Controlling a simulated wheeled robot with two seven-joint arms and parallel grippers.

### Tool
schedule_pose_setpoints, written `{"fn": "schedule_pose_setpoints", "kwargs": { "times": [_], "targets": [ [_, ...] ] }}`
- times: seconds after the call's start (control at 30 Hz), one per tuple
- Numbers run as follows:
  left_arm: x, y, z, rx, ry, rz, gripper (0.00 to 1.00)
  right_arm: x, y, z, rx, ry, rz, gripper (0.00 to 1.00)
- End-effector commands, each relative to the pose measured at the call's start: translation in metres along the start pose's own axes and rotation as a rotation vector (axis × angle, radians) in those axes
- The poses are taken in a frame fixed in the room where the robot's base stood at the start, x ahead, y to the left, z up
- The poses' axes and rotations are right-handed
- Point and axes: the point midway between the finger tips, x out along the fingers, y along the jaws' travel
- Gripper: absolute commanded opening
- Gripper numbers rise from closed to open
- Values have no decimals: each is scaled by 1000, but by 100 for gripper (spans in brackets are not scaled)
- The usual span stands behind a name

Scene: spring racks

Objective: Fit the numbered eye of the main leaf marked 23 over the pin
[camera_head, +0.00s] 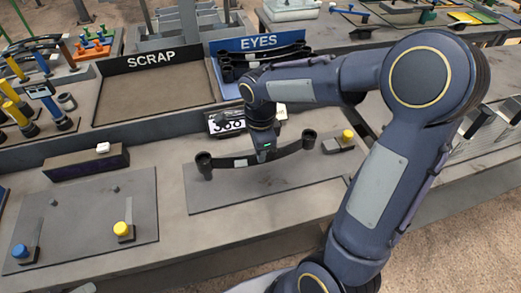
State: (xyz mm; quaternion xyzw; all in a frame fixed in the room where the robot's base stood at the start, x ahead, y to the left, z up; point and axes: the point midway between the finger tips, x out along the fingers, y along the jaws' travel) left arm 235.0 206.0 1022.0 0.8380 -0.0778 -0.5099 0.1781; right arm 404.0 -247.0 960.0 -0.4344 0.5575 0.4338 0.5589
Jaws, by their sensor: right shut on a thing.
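My right gripper (264,154) is shut on a dark, curved main leaf (280,155) near its middle. The leaf has a round eye at each end, the left eye (204,164) and the right eye (309,139). A small pale label on it is too small to read. The leaf is over a dark plate (265,196); I cannot tell whether it touches it. A yellow-topped pin (347,136) stands on a small block just right of the right eye, apart from it. My left gripper is not in view.
A left plate (85,215) carries a yellow-capped post (122,230) and a blue-capped post (20,251). Behind are the SCRAP tray (152,92), the EYES rack (260,43) with dark leaves, and a number sign (226,124). Colored tools stand at far left.

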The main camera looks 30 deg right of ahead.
Motion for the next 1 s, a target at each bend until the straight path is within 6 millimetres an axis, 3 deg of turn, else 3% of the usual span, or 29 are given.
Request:
{"fn": "schedule_pose_setpoints", "kwargs": {
  "times": [1.0],
  "targets": [
    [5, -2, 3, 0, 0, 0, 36, 5, -1, 0, 1, -2, -4, 0]
  ]
}}
